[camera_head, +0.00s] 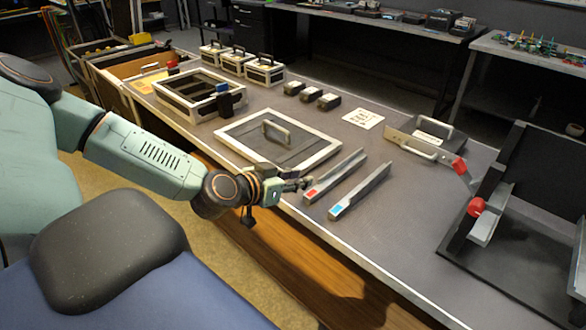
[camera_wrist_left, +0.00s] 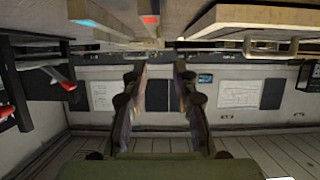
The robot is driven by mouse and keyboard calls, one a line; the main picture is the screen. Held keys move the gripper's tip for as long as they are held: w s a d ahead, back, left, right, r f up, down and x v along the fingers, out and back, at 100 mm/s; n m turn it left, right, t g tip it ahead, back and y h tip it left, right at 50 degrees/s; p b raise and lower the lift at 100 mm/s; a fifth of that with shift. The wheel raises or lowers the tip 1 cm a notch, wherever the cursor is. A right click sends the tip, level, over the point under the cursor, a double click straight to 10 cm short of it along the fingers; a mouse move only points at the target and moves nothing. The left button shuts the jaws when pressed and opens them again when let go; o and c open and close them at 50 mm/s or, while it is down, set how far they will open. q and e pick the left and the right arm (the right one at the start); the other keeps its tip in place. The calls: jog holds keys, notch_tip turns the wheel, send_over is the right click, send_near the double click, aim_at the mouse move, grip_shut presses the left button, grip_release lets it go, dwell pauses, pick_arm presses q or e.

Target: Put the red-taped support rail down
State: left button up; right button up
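The red-taped support rail (camera_head: 338,174) is a grey metal channel lying on the workbench, with red tape (camera_head: 311,192) at its near end. The blue-taped rail (camera_head: 362,189) lies parallel to it on the right. My left gripper (camera_head: 304,184) is at the bench's front edge, just left of the red-taped end; contact cannot be told. In the left wrist view, which looks upside down, its two fingers (camera_wrist_left: 160,72) stand apart with nothing between them. The red tape (camera_wrist_left: 150,20) shows above them there. My right gripper is not in view.
A framed panel with a handle (camera_head: 277,139) lies left of the rails. A dark bracket frame with red clamps (camera_head: 476,206) stands at the right. Black blocks (camera_head: 311,95) and a paper card (camera_head: 363,118) lie behind. Bench right of the blue-taped rail is clear.

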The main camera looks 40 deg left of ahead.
pick_arm(q)
jog(key=shift+s+r+p, duration=0.3)
jog(key=shift+s+p, duration=0.2)
jog(key=s+d+f+g+h, duration=0.1)
jog(key=s+d+f+g, duration=0.6)
jog(key=s+d+f, duration=0.35)
jog(key=s+d+f+g+y, duration=0.1)
jog(key=s+d+f+g, duration=0.1)
jog(key=s, duration=0.7)
jog(key=s+d+f+n+g+y, duration=0.1)
jog(key=s+f+g, duration=0.3)
jog(key=s, duration=0.6)
jog(key=shift+d+f+g, duration=0.3)
jog(key=shift+d+f, duration=0.05)
jog(key=shift+f, duration=0.3)
jog(key=shift+w, duration=0.1)
